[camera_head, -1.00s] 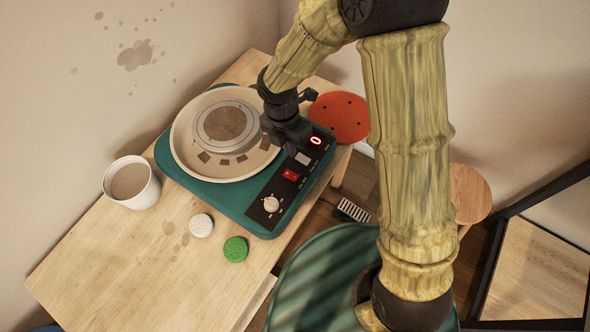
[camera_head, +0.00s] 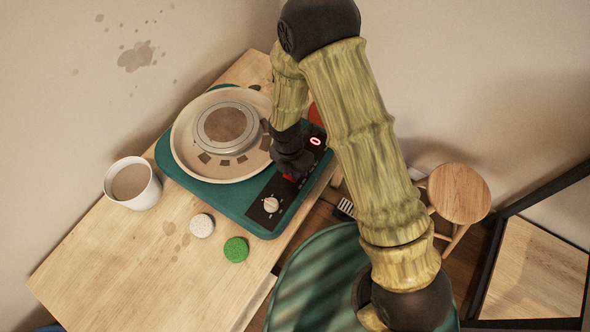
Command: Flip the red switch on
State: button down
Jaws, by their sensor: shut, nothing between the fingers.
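The red switch (camera_head: 290,177) is on the dark control panel (camera_head: 263,216) of a teal pottery wheel (camera_head: 226,201). Only a small red part of it shows, as my gripper (camera_head: 294,174) covers the rest. My gripper is shut and empty, pointing down with its tips at the switch. I cannot tell whether they touch it. The display (camera_head: 315,141) on the panel shows a lit red 0. A pale knob (camera_head: 271,204) sits at the panel's near end.
The wheel's round basin (camera_head: 185,150) is left of my gripper. A white cup (camera_head: 134,186), a white round sponge (camera_head: 201,225) and a green one (camera_head: 236,249) are on the wooden table (camera_head: 150,265). A wooden stool (camera_head: 459,194) stands to the right.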

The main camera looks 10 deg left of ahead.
jog(key=shift+f, duration=0.15)
jog(key=shift+d, duration=0.1)
dwell(0.3)
jog(key=shift+w+a+r+p, duration=0.15)
jog(key=shift+a, duration=0.25)
jog(key=shift+w+a+r+p, duration=0.1)
jog(key=shift+a+p, duration=0.05)
jog(key=shift+a, duration=0.2)
